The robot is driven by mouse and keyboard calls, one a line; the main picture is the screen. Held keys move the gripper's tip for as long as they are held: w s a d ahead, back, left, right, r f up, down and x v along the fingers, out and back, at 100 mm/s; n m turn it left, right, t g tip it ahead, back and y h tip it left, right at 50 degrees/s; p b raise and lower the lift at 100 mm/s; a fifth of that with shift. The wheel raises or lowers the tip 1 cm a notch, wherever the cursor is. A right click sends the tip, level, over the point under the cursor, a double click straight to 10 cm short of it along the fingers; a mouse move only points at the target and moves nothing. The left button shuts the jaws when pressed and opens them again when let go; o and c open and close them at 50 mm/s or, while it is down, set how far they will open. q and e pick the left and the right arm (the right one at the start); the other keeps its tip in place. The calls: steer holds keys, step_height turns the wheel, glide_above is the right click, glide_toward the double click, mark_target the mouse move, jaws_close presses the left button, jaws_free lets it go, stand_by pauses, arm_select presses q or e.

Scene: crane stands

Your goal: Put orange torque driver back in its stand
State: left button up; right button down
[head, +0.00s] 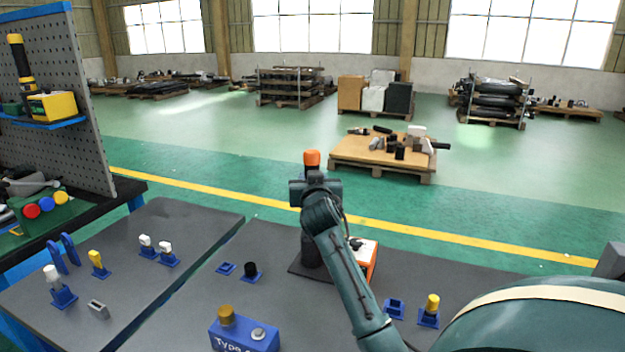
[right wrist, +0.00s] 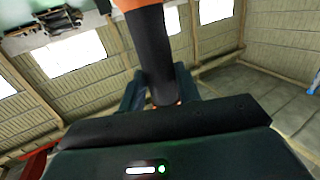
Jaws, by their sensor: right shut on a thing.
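The orange torque driver (head: 312,157) stands upright in the head view, its orange end showing above my right gripper (head: 314,190). My right gripper is shut on the driver's dark body. In the right wrist view, the driver's black shaft (right wrist: 151,45) stands between the fingers, with orange at the top edge. Below the gripper in the head view is a black upright column (head: 311,252) on a dark flat base plate (head: 299,269). My arm hides part of this area, and I cannot tell whether the driver touches the column. My left gripper is not in view.
An orange and white box (head: 367,255) is partly behind my right arm. A blue box (head: 245,338) with a brown knob stands at the front. Small blue stands (head: 394,309) sit right and left on the grey table. A pegboard (head: 75,90) rises at left.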

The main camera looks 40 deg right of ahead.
steer(key=shift+f+b, duration=1.55)
steer(key=shift+f, duration=0.5)
stand_by(2.2)
steer(key=shift+f+b, duration=0.45)
steer(key=shift+f, duration=0.2)
stand_by(0.6)
steer(key=c, duration=1.3)
jaws_free()
steer(key=o, duration=0.4)
steer(key=shift+f, duration=0.1)
steer(key=shift+c, duration=0.2)
steer(key=shift+f, duration=0.25)
steer(key=shift+p+v, duration=1)
steer(key=shift+v, duration=1.6)
steer(key=shift+r, duration=0.2)
